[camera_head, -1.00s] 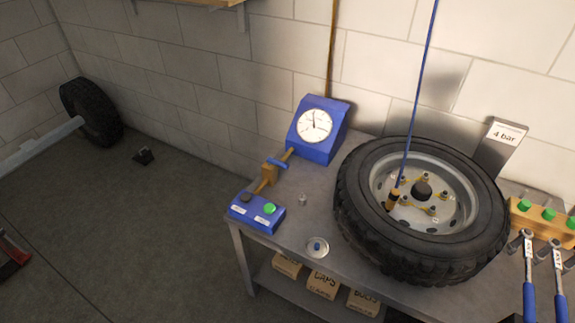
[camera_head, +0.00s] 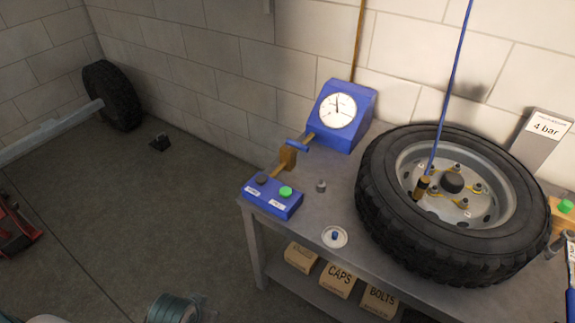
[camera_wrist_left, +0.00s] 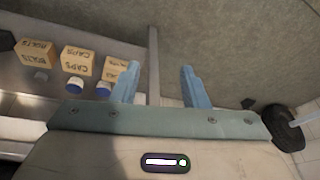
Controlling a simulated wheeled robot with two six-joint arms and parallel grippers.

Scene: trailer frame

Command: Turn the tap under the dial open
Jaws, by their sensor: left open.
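The blue dial box (camera_head: 345,115) stands at the back left of the bench, its white round face (camera_head: 337,110) towards me. A pipe runs from it down to a blue button box (camera_head: 272,197). The tap (camera_head: 288,158) sits on this pipe, with a brass body and a small blue lever (camera_head: 297,146). The lever lies crosswise to the pipe. My left gripper (camera_wrist_left: 160,76) is open in the left wrist view, with nothing between its fingers. The tap does not show in that view. My right gripper is not in view.
A large tyre on a wheel (camera_head: 455,205) fills the bench's right side, with a blue hose rising from it. A small dish (camera_head: 334,237) lies near the front edge. Boxes (camera_head: 338,279) stand on the lower shelf. The floor left of the bench is mostly clear.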

